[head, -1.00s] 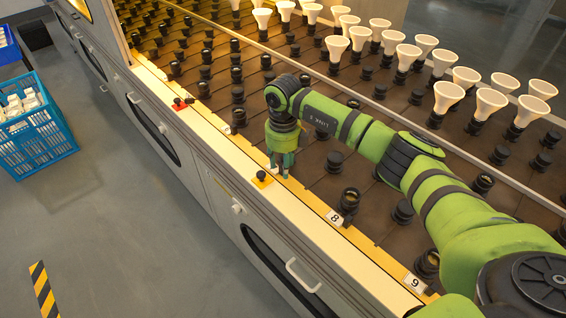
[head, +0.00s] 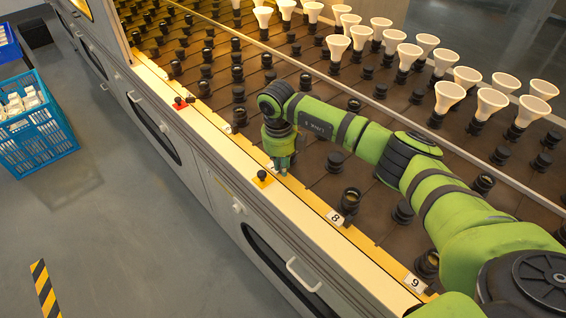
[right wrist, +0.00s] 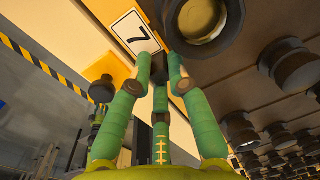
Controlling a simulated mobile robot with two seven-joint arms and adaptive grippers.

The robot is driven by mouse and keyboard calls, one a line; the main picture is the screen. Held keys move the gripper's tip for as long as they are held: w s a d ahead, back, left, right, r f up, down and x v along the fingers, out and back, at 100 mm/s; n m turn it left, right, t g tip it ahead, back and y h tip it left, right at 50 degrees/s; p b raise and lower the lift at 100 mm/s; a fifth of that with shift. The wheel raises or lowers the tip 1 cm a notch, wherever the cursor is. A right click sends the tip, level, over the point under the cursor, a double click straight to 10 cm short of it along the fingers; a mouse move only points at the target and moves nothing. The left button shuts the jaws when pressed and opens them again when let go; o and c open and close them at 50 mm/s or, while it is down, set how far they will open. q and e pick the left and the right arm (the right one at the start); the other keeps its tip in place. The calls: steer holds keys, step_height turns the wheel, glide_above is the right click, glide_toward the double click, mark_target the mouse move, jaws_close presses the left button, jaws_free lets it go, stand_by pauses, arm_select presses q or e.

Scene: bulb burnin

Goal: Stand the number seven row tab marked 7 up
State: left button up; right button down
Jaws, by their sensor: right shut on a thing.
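The number seven row tab (right wrist: 136,33), a white plate with a black border and a black 7, shows in the right wrist view beside a large lamp socket. A small dark block (right wrist: 158,67) sits at its near corner, between my fingertips. My right gripper (right wrist: 161,72) is shut on this block, which looks like part of the tab. In the head view my right gripper (head: 280,166) points down at the yellow strip and hides the tab. I cannot tell whether the tab lies flat or is tilted. My left gripper is not in view.
A black knob on a yellow plate (head: 262,178) stands close to the gripper on the front ledge. Row tabs 8 (head: 335,217) and 9 (head: 415,282) are further along the strip. Sockets and white bulbs (head: 448,97) fill the rack behind.

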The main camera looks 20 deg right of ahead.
steer(key=shift+s+a+r+t+h, duration=0.1)
steer(key=shift+s+a+t+h, duration=0.05)
steer(key=shift+h, duration=0.35)
steer(key=shift+s+a+t+h, duration=0.1)
steer(key=shift+a+t+h, duration=0.05)
steer(key=shift+h, duration=0.35)
steer(key=h, duration=0.1)
steer(key=h+b, duration=0.1)
steer(key=shift+s+a+t+h, duration=0.1)
steer(key=shift+a+t+h, duration=0.2)
steer(key=shift+a+t, duration=0.1)
steer(key=shift+a, duration=0.1)
steer(key=shift+s+a+h+b, duration=0.1)
steer(key=shift+h+b, duration=0.3)
steer(key=shift+h, duration=0.1)
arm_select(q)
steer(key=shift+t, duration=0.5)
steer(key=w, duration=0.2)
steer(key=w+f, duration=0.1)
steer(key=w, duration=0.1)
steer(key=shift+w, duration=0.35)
